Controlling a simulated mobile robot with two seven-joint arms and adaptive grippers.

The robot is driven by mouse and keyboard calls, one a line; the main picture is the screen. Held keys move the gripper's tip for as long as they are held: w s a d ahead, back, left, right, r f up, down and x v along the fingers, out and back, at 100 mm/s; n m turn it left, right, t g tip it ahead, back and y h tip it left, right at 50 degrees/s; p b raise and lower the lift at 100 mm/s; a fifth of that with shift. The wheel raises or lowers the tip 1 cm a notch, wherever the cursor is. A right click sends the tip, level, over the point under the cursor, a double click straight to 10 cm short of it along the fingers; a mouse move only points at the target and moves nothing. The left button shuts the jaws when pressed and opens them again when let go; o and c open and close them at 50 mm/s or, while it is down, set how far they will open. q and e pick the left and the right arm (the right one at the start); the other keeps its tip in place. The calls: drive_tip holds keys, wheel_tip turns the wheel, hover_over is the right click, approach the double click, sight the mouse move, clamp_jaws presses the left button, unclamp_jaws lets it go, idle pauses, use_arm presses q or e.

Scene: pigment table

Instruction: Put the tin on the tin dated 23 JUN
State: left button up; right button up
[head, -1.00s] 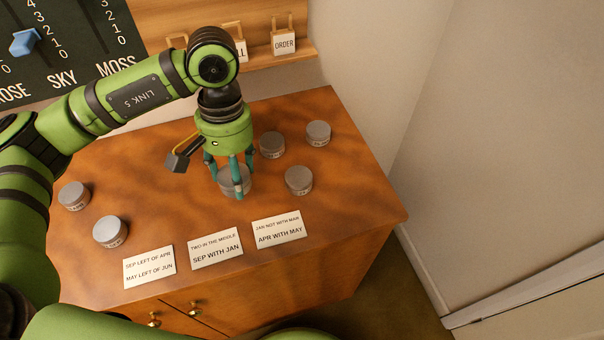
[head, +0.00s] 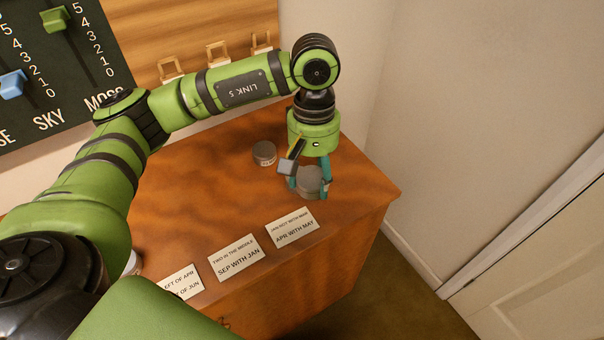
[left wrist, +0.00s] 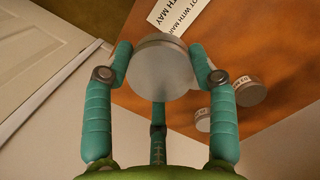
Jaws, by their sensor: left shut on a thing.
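My left gripper (head: 310,186) has its teal fingers closed around a round grey tin (head: 313,178) near the right front of the table. The held tin (left wrist: 163,68) shows its plain lid in the left wrist view. I cannot tell whether it hangs free or touches a tin below, since it and the fingers hide that spot. Another grey tin (head: 264,153) stands behind and left of the gripper. The left wrist view shows two standing tins, one farther right (left wrist: 249,91) and one lower (left wrist: 204,120). My right gripper is out of view.
The wooden table (head: 195,190) is clear left of the gripper. Cards, including SEP WITH JAN (head: 237,257) and APR WITH MAY (head: 292,228), lie along its front edge. A tin (head: 133,263) is partly hidden by my arm. A wall and door (head: 550,260) stand right.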

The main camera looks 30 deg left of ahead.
use_arm(q)
drive_tip(key=w+d+n, duration=0.1)
drive_tip(key=n, duration=0.1)
drive_tip(key=w+r+n, duration=0.1)
drive_tip(key=n, duration=0.1)
drive_tip(key=shift+d+r+p, duration=0.1)
drive_tip(key=shift+d+p, duration=0.2)
drive_tip(key=shift+d, duration=0.05)
drive_tip(key=w+d+r+n+t+p, duration=0.25)
drive_tip(key=w+n, duration=0.35)
drive_tip(key=n, duration=0.9)
drive_tip(key=shift+h, duration=0.3)
drive_tip(key=a+f+p, duration=0.1)
drive_tip(key=a+f, duration=0.1)
drive_tip(key=a, duration=0.1)
drive_tip(key=s+a+f+p, duration=0.1)
drive_tip(key=a+f, duration=0.1)
drive_tip(key=a, duration=0.1)
drive_tip(key=s+a+f+p, duration=0.1)
drive_tip(key=a+p, duration=0.1)
drive_tip(key=a, duration=0.2)
drive_tip(key=shift+f, duration=0.4)
drive_tip(key=shift+a+f, duration=0.2)
drive_tip(key=shift+a, duration=0.05)
drive_tip(key=shift+f, duration=0.3)
wheel_tip(320, 180, down, 3)
drive_tip(key=shift+f+p, duration=0.1)
drive_tip(key=shift+p, duration=0.9)
drive_tip(key=shift+f, duration=0.2)
